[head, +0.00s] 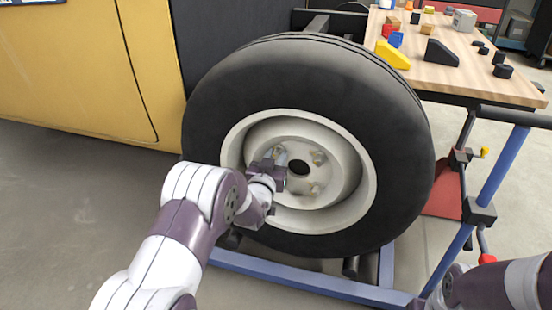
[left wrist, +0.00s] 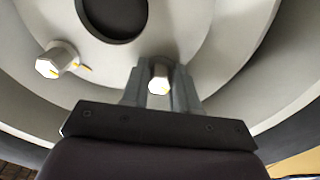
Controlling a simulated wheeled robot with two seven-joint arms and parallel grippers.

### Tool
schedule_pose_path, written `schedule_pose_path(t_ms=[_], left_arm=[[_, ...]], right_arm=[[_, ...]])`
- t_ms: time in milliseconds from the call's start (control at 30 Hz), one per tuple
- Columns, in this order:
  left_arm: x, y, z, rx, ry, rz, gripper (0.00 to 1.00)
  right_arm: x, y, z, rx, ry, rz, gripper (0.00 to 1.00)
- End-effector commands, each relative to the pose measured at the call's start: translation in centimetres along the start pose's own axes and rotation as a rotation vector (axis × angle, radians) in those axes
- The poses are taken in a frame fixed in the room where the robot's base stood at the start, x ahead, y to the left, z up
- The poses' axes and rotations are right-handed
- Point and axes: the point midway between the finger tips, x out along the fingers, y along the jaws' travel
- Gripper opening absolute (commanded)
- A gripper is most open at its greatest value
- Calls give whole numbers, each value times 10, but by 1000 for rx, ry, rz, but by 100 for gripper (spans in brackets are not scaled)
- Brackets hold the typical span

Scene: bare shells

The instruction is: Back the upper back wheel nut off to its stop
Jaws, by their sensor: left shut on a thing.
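A wheel with a black tyre (head: 400,130) and a pale rim (head: 362,190) stands upright, facing me. Pale nuts surround its dark centre hole (head: 298,167). My left gripper (head: 277,160) reaches in front of the hub's left side. It is shut on the upper left nut, the upper back wheel nut (left wrist: 159,78), which shows between the fingers in the left wrist view, with a small yellow mark on its end. Another nut (left wrist: 57,60), with yellow marks, sits apart from the fingers. Two nuts (head: 319,158) (head: 314,189) show right of the hole. My right gripper is out of view.
A yellow body panel (head: 75,75) stands at left. A wooden bench (head: 475,75) with blocks is at back right. A blue frame bar (head: 300,279) runs below the wheel, and a blue post (head: 500,170) rises at right. Grey floor is open at left.

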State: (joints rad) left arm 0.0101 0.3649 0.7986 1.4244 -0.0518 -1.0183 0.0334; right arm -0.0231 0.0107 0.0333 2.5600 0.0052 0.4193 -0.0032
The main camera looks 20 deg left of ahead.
Motion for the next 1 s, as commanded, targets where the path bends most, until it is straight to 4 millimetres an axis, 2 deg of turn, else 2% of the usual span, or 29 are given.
schedule_pose_path(t_ms=[367, 1000], left_arm=[[-1, 1, -1, -169, -3, 0, 0], [-1, 4, -2, -769, -5, -1, 0]], right_arm=[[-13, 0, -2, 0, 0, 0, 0], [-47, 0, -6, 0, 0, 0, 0]])
